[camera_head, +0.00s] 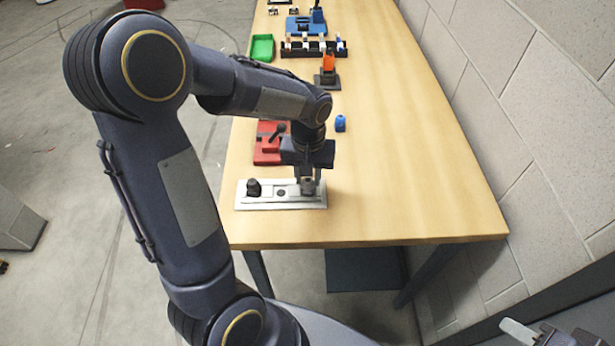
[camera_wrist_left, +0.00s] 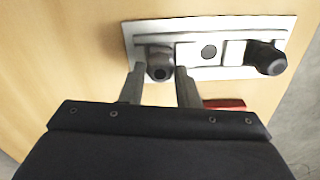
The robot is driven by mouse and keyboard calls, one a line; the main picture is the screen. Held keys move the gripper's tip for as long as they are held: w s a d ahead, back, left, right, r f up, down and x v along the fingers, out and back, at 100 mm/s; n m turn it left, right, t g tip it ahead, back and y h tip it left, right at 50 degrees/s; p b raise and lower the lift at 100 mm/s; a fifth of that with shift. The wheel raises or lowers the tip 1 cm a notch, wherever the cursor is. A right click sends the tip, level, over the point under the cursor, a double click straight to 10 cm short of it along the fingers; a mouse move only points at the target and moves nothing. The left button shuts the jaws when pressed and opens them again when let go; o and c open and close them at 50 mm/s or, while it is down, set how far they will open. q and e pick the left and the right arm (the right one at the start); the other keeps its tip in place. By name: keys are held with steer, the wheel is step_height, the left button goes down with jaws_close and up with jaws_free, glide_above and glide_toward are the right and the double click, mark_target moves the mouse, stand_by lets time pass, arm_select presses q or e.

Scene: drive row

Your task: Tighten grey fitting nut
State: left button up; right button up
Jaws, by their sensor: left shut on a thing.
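A light grey plate (camera_head: 240,200) lies near the front end of the table; it also shows in the left wrist view (camera_wrist_left: 288,28). The grey fitting nut (camera_wrist_left: 159,64) is at one end of this plate. My left gripper (camera_head: 309,185) reaches down over that end, and in the left wrist view its two fingers (camera_wrist_left: 160,74) stand on either side of the nut, shut on it. In the head view the fingers partly hide the nut. My right gripper (camera_head: 545,334) is cut off at the bottom right corner, empty as far as it shows.
A black knob (camera_head: 253,187) stands at the plate's other end. Behind are a red block with a dark lever (camera_head: 265,152), a blue piece (camera_head: 340,123), an orange-topped stand (camera_head: 328,75), a black rack (camera_head: 300,53) and a green tray (camera_head: 262,47). The table's right side is clear, beside a wall.

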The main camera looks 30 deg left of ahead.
mark_target(308, 180)
arm_select(q)
steer(key=m, duration=0.3)
steer(key=shift+r+m+p, duration=0.1)
steer(key=shift+m+p, duration=0.2)
steer(key=shift+m, duration=0.1)
steer(key=m, duration=0.3)
steer(key=shift+m+p, duration=0.35)
steer(key=shift+m, duration=0.05)
steer(key=m+p, duration=0.1)
steer(key=m, duration=0.4)
steer(key=o, duration=0.3)
steer(key=shift+m+p, duration=0.3)
steer(key=shift+m, duration=0.5)
steer(key=o, duration=1.3)
steer(key=shift+r+p, duration=2.75)
steer(key=shift+r, duration=0.75)
